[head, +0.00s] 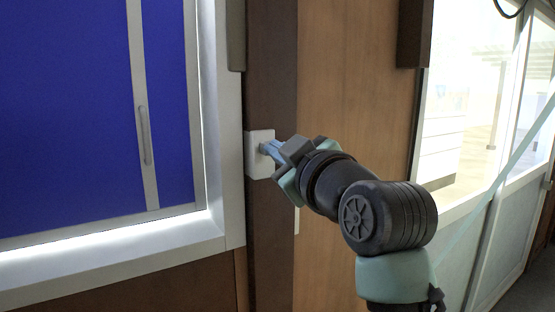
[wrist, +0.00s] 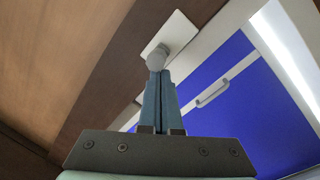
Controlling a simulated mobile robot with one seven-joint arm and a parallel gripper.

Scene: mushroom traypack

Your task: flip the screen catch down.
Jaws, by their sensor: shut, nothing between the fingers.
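A white plate (head: 260,138) is fixed on the dark brown post beside the blue screen panel (head: 60,110). In the wrist view the plate (wrist: 180,28) carries a grey rounded knob (wrist: 157,57), which looks like the screen catch. My gripper (head: 268,148) is shut and empty, its fingertips at the plate. In the wrist view the closed fingers (wrist: 158,74) point at the knob and overlap its lower edge. I cannot tell whether they touch it. In the head view the fingers hide most of the knob, so whether it is up or down is unclear.
The blue panel has a long grey handle (head: 145,135) and sits in a pale frame (head: 210,120) left of the post. A wood wall (head: 345,80) stands behind my arm. Bright windows (head: 470,110) are at the right.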

